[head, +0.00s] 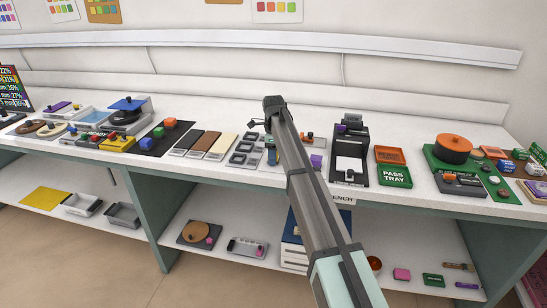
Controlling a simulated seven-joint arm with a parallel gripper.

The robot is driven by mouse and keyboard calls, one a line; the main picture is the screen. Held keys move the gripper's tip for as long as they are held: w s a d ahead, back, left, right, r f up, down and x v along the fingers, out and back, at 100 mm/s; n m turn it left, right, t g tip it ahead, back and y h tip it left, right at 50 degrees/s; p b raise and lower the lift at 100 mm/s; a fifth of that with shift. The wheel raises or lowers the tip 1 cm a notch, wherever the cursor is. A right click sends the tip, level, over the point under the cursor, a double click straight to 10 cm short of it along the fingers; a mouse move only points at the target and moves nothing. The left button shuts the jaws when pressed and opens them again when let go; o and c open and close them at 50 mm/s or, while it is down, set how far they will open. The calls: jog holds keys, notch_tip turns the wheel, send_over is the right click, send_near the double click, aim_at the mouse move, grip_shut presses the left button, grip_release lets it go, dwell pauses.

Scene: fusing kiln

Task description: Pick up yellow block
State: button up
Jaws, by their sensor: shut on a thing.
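My arm reaches from the bottom right up over the bench, and its dark far end hangs above the middle of the worktop. My gripper (255,123) shows only as a small dark part at the left of that end. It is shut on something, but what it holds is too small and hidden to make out. I cannot pick out a separate yellow block with certainty. Yellow block-like pieces (120,142) stand at the left of the bench, beside red and dark parts.
A black machine (349,152), a green pass tray (394,176) and an orange round piece (453,148) stand to the right. A lower shelf holds trays.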

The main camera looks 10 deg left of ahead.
notch_tip(320, 180, up, 10)
dwell(0.6)
jog(key=o, duration=0.6)
jog(key=c, duration=0.5)
jog(key=shift+d, duration=0.1)
jog(key=w+d, duration=0.2)
jog(key=d, duration=2.6)
jog(key=shift+w+d+m, duration=0.15)
jog(key=shift+w+m, duration=0.1)
jog(key=shift+m, duration=0.05)
